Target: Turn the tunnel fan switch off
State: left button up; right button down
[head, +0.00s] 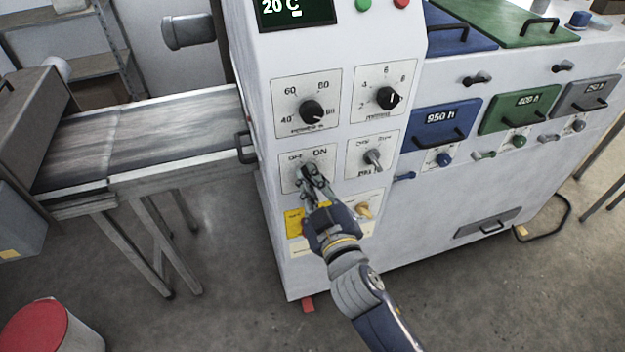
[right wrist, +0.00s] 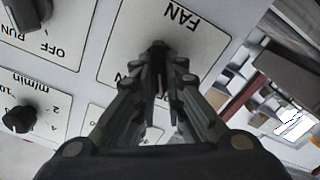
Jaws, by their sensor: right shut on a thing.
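The fan switch plate (head: 291,178) is on the white machine's control panel in the head view, with OFF at its upper left and ON at its upper right. My right gripper (head: 310,174) is at this plate, and its fingers cover the switch. In the right wrist view the plate (right wrist: 196,38) shows the word FAN upside down. There the gripper (right wrist: 160,80) is shut on the dark fan switch (right wrist: 158,47) at its fingertips. The fingers hide most of the switch, so I cannot tell which way it points. My left gripper is not in view.
A lever switch (head: 373,158) sits right of the fan plate. Two black dials, the left (head: 312,111) and the right (head: 388,97), are above. A conveyor (head: 170,130) runs in from the left.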

jog(key=c, duration=1.7)
grip_release()
jog(key=shift+o, duration=0.2)
jog(key=v, duration=1.2)
jog(key=shift+r, duration=0.1)
